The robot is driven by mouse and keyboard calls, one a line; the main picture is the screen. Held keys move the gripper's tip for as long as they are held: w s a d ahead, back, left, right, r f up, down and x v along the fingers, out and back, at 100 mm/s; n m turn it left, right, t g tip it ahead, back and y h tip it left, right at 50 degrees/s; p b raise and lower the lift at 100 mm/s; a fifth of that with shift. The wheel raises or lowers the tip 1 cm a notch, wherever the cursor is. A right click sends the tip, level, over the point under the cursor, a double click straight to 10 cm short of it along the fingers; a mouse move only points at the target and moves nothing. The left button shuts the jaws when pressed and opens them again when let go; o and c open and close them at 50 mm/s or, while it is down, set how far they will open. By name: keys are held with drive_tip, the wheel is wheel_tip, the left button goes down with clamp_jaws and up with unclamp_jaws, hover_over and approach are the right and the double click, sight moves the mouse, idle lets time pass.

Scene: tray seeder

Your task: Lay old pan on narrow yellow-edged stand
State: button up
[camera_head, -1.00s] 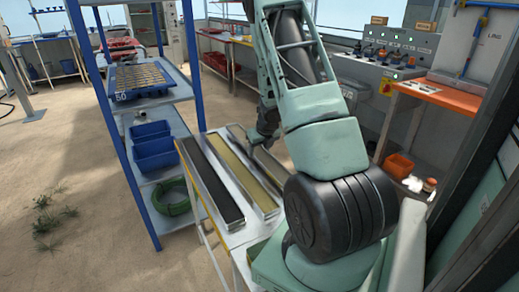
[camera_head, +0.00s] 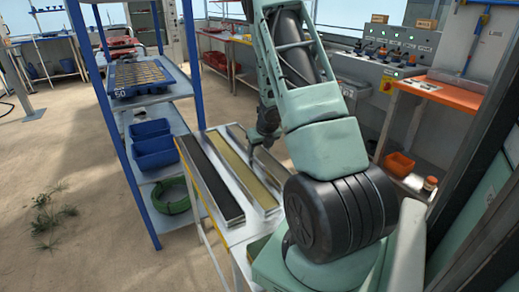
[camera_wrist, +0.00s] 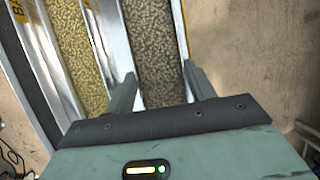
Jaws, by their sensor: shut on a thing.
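A narrow metal stand (camera_head: 238,233) with yellow along its left edge stands left of my arm in the head view. Long silver pans lie side by side at it. One has a dark filling (camera_head: 210,180) and one a yellow filling (camera_head: 243,172). My gripper (camera_wrist: 160,88) is shut on the rightmost pan (camera_wrist: 124,50), which holds grey-brown grains, with one finger at each long side. I cannot tell whether this pan rests on the stand or is slightly raised. My arm and gripper body hide its near end.
A blue shelf rack (camera_head: 144,210) with a seed tray, blue bins and a green hose stands close on the left. A control panel (camera_head: 400,45) and an orange-edged bench (camera_head: 440,97) are on the right. Sandy floor at the left is open.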

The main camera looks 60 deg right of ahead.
drive_tip(key=o, duration=1.1)
drive_tip(key=shift+c, duration=0.2)
drive_tip(key=p+v, duration=0.7)
drive_tip(key=v, duration=1)
drive_tip(key=shift+s+r, duration=0.1)
drive_tip(key=shift+s, duration=0.05)
